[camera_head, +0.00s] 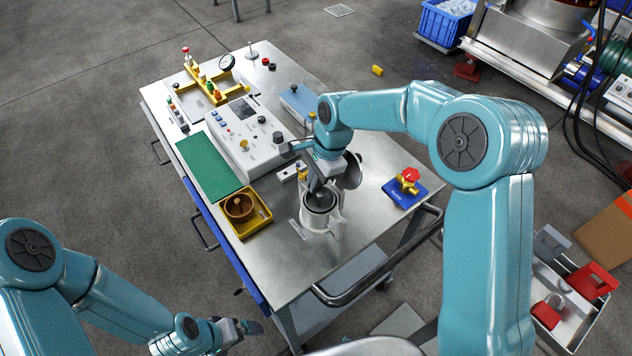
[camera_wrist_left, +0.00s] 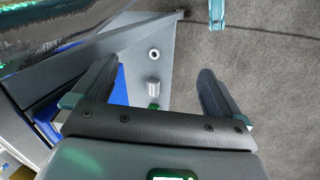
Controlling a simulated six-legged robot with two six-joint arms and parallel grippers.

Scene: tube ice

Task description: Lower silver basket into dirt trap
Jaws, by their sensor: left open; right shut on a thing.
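The dirt trap (camera_head: 335,225) is a whitish, open-topped cylindrical body standing on the steel table, in the head view. The silver basket (camera_head: 320,203) shows as a dark, round shape at the trap's mouth, partly hidden by my right gripper. My right gripper (camera_head: 316,187) points down over the trap and is shut on the basket. How deep the basket sits in the trap I cannot tell. My left gripper (camera_head: 250,327) is low at the left, off the table's front edge; in the left wrist view its fingers (camera_wrist_left: 155,85) are apart with nothing between them.
The steel table (camera_head: 355,215) carries a yellow tray (camera_head: 261,221) with a brown ring, a green mat (camera_head: 209,163), a grey control box (camera_head: 243,137) and a blue plate with a red-handled valve (camera_head: 408,181). A rail runs along the table's near edge.

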